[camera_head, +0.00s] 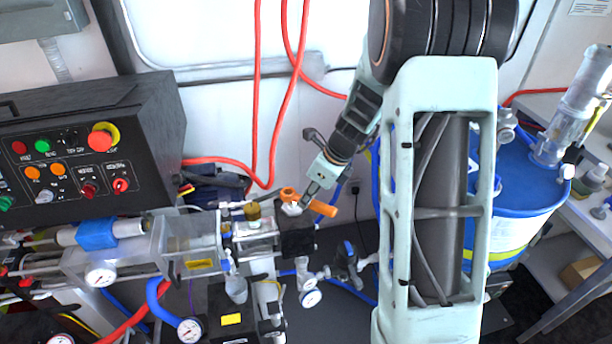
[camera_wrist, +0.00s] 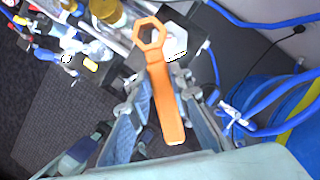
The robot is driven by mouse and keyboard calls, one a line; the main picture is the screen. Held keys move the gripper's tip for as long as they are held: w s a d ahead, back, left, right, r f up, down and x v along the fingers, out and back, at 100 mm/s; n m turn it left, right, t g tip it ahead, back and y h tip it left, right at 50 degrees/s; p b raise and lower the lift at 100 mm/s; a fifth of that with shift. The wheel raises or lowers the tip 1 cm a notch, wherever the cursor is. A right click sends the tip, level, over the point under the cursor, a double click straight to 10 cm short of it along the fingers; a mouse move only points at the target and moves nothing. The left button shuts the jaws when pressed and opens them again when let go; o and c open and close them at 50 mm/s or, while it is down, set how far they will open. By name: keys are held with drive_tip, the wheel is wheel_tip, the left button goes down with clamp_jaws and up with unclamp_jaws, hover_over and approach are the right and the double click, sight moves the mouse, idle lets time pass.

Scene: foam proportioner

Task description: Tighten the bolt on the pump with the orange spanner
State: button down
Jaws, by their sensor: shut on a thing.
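The orange spanner (camera_head: 322,207) is held in my gripper (camera_head: 309,196) over the right end of the pump (camera_head: 297,240). In the wrist view the spanner (camera_wrist: 165,100) runs up between the fingers of my gripper (camera_wrist: 157,82), with its ring end at the top. The white bolt (camera_head: 291,209) sits on the dark block at the pump's end. In the wrist view the bolt (camera_wrist: 175,40) shows just right of the ring, partly hidden by it. The ring looks beside the bolt, not around it. I cannot tell the height gap between them.
A black control panel (camera_head: 85,150) with buttons stands at the left. Red hoses (camera_head: 252,100) hang behind the pump. Gauges (camera_head: 311,298) and blue hoses sit below it. A blue drum (camera_head: 515,225) stands at the right, beyond my arm.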

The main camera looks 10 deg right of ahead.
drive_tip(key=shift+m+t, duration=0.3)
drive_tip(key=shift+m, duration=0.6)
drive_tip(key=shift+w+d+f+b, duration=0.1)
drive_tip(key=shift+w+f+b, duration=0.1)
drive_tip(key=shift+f+b, duration=0.7)
drive_tip(key=shift+w+d+f+b, duration=0.1)
drive_tip(key=shift+w+f+b, duration=0.15)
drive_tip(key=shift+f+b, duration=0.65)
drive_tip(key=shift+w+d+f+b, duration=0.1)
drive_tip(key=shift+w+f+b, duration=0.1)
drive_tip(key=shift+f+b, duration=0.7)
drive_tip(key=shift+a+r, duration=0.1)
